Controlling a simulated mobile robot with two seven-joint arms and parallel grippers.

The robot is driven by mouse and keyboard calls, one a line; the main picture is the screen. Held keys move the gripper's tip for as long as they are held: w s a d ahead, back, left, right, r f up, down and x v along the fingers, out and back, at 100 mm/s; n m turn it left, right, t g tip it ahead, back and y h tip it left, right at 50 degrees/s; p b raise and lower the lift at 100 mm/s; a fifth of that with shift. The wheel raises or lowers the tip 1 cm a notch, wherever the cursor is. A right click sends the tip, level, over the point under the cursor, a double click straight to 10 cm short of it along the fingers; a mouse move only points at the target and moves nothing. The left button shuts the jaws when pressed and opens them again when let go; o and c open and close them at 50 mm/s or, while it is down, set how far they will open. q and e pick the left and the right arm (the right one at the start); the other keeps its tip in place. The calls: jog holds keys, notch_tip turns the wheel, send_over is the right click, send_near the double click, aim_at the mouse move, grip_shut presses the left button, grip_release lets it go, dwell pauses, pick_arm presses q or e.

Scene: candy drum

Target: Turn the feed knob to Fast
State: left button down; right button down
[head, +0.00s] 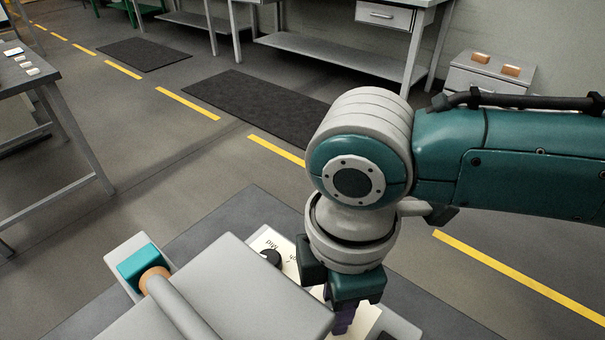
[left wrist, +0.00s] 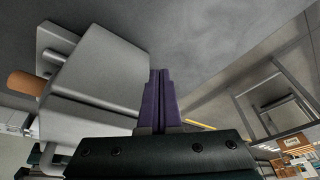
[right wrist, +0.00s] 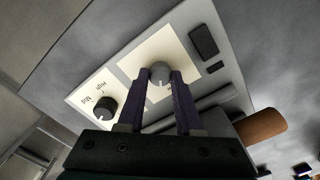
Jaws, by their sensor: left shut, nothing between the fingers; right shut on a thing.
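A cream control panel with two knobs lies on a grey machine; it shows in the right wrist view (right wrist: 98,88). My right gripper (right wrist: 160,82) is shut on a grey knob (right wrist: 160,69) with a pale pointer line. The lettering around that knob is mostly hidden by the purple fingers. Beside it is a black knob (right wrist: 105,107) labelled Mid and High; it also shows in the head view (head: 270,258). In the head view my right gripper (head: 342,322) points down at the panel and hides the grey knob. My left gripper (left wrist: 158,78) is shut and empty in the left wrist view.
The grey machine housing (head: 220,295) stands left of the panel, with an orange-brown handle (right wrist: 262,125) near it. Two dark buttons (right wrist: 203,40) sit on the panel side. A workbench (head: 318,45) and dark mats (head: 255,102) are beyond. The floor between is clear.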

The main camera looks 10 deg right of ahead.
jog(key=m+p, duration=0.2)
jog(key=shift+r+m, duration=0.3)
jog(key=shift+m, duration=0.1)
jog(key=m+p, duration=0.2)
jog(key=shift+m, duration=0.4)
jog(key=m+p, duration=0.2)
jog(key=m, duration=0.1)
jog(key=shift+f, duration=0.15)
jog(key=shift+m+p, duration=0.65)
jog(key=shift+m, duration=1.05)
jog(key=shift+f, duration=0.1)
jog(key=c, duration=0.6)
grip_release()
